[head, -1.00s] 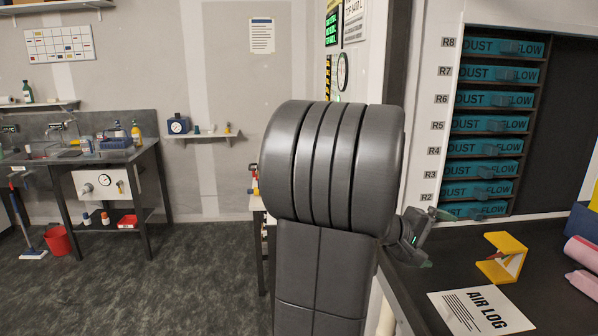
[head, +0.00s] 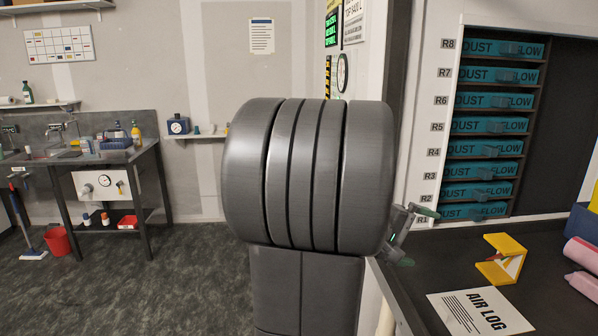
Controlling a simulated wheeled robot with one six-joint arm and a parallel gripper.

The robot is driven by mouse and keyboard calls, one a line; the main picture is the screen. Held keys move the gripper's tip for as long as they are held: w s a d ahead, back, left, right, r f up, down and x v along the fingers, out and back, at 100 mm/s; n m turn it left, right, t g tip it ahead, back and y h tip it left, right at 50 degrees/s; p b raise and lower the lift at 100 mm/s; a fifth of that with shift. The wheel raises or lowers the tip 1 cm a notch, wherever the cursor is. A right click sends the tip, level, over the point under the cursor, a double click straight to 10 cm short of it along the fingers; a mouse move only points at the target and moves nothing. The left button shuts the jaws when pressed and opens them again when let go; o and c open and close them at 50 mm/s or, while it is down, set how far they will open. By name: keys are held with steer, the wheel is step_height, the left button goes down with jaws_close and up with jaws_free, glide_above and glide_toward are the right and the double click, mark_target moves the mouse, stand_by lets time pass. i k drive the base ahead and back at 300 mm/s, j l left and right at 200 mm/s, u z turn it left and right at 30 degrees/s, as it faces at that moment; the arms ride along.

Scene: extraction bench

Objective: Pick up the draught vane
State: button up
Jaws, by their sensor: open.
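A yellow bracket-shaped frame with a small pale and reddish piece inside it, which looks like the draught vane (head: 508,261), stands on the dark bench at the right of the head view. My gripper (head: 418,238) is open and shows small and partly hidden behind my own arm. It is to the left of the yellow frame, near the bench's left edge, apart from it. Nothing shows between its fingers.
A white AIR LOG sheet (head: 480,312) lies on the dark bench (head: 440,268) in front of the frame. Pink rolls (head: 583,268) lie at the right edge. A rack of teal DUST FLOW drawers (head: 490,125) rises behind. Bare bench lies between my gripper and the frame.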

mark_target(501, 259)
steer(key=z, duration=1.85)
steer(key=i+j, duration=0.1)
steer(key=j, duration=1.05)
steer(key=i+j, duration=0.15)
steer(key=j, duration=0.45)
steer(key=l, duration=0.3)
steer(key=k, duration=0.05)
